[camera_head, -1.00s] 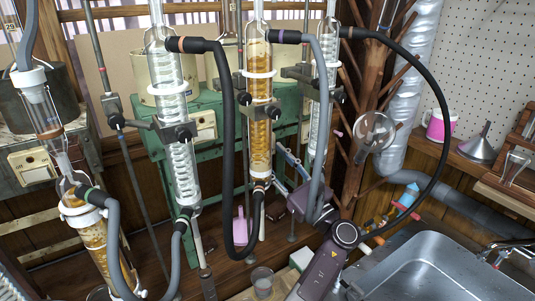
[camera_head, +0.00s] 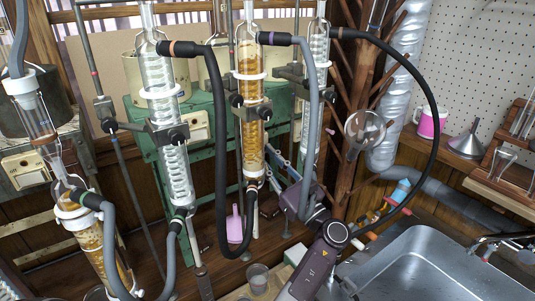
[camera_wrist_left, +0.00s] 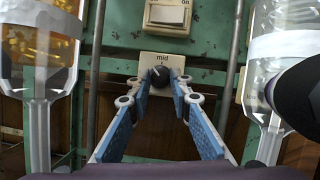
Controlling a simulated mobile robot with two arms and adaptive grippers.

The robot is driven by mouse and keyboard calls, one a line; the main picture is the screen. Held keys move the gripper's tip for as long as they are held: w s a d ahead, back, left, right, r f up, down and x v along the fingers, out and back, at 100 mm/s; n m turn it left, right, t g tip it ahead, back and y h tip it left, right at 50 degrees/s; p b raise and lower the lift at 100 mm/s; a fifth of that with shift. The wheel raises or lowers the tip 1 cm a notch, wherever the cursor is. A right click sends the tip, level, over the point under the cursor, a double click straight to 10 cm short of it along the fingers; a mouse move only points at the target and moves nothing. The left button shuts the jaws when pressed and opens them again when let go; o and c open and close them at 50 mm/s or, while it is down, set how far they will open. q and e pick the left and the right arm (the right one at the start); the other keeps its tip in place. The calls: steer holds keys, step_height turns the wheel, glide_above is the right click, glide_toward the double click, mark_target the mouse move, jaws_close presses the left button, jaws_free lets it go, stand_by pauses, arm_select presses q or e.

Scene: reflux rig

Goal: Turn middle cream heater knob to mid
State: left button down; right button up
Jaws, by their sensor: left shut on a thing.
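The dark heater knob (camera_wrist_left: 160,76) sits on a cream plate (camera_wrist_left: 147,62) marked "mid", on a green panel in the left wrist view. A small pale mark shows on the knob's upper left, left of the "mid" label. My left gripper (camera_wrist_left: 161,84) has its two blue-padded fingers on either side of the knob, shut on it. In the head view my left gripper (camera_head: 274,165) reaches between the amber column and the clear column to its right; the knob cannot be made out there.
The amber coil column (camera_head: 252,100) and a right clear column (camera_head: 315,90) flank the gripper. Grey and black hoses (camera_head: 222,150) hang close by. A pink vessel (camera_head: 235,224) stands below. A metal sink (camera_head: 400,270) is at the lower right.

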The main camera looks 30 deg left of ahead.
arm_select(q)
steer(key=shift+s+a+r+m+t+h+p, duration=0.1)
steer(key=shift+m+t+h+p, duration=0.7)
steer(key=shift+m+p, duration=1.4)
steer(key=shift+s+a+m+t+h+p, duration=0.15)
steer(key=shift+m+t+h+p, duration=0.25)
steer(key=shift+m+t+p, duration=1.25)
steer(key=shift+s+d+r+m+t+h+p, duration=0.1)
steer(key=shift+m+t+h+p, duration=0.4)
steer(key=shift+m+p, duration=2.25)
steer(key=shift+n, duration=0.3)
steer(key=c, duration=1.7)
jaws_free()
steer(key=shift+f, duration=0.1)
steer(key=shift+c, duration=0.2)
